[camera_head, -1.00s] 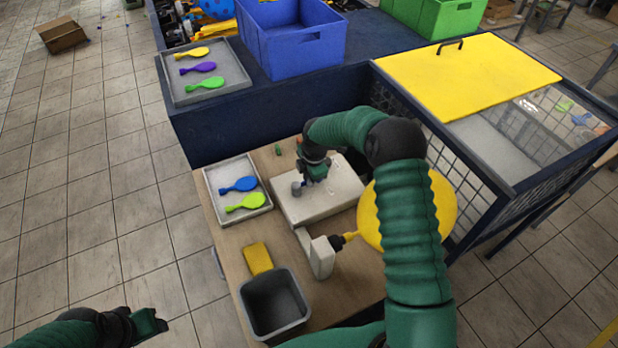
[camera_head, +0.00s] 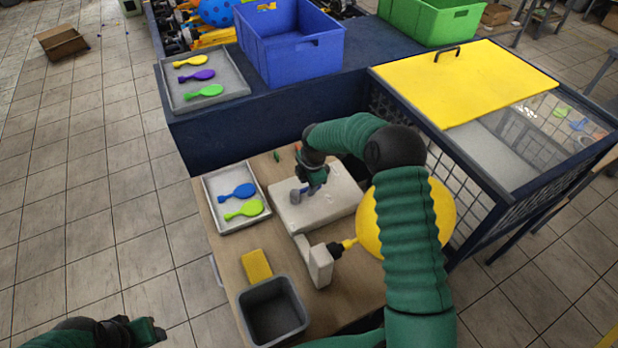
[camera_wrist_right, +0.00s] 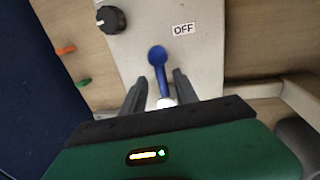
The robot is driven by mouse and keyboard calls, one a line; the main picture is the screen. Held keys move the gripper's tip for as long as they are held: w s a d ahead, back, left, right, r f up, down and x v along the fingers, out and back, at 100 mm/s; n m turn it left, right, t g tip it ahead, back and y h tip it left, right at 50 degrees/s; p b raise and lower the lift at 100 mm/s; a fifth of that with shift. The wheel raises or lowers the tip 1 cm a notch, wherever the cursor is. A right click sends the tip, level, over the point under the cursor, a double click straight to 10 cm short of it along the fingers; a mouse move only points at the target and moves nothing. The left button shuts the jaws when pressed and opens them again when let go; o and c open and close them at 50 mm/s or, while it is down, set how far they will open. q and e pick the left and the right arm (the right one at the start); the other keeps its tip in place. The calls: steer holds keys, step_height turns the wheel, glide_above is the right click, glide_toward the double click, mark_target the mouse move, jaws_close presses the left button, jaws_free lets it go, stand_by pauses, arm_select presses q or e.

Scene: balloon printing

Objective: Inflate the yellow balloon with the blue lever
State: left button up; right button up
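The yellow balloon (camera_head: 374,225) is round and swollen, with its neck on the black nozzle (camera_head: 336,250) of the pale pump. My right arm hides much of it. The blue lever (camera_wrist_right: 158,62) stands on the pale machine top (camera_wrist_right: 205,60) beside an "OFF" label, in the right wrist view. My right gripper (camera_wrist_right: 160,85) is open, with one finger on each side of the lever and gaps between. In the head view this gripper (camera_head: 309,188) is low over the machine. My left gripper (camera_head: 145,332) is at the lower left, away from the table; its opening is unclear.
A black knob (camera_wrist_right: 111,19) sits beside the lever. A grey tray (camera_head: 212,186) holds a blue and a lime balloon. A yellow sponge-like block (camera_head: 257,265) and a grey bin (camera_head: 303,308) are at the table's front. A mesh cage with a yellow lid (camera_head: 465,80) stands right.

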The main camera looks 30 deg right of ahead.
steer(key=s+r+b, duration=0.2)
steer(key=s+r, duration=0.1)
steer(key=r, duration=1.3)
steer(key=shift+s, duration=0.1)
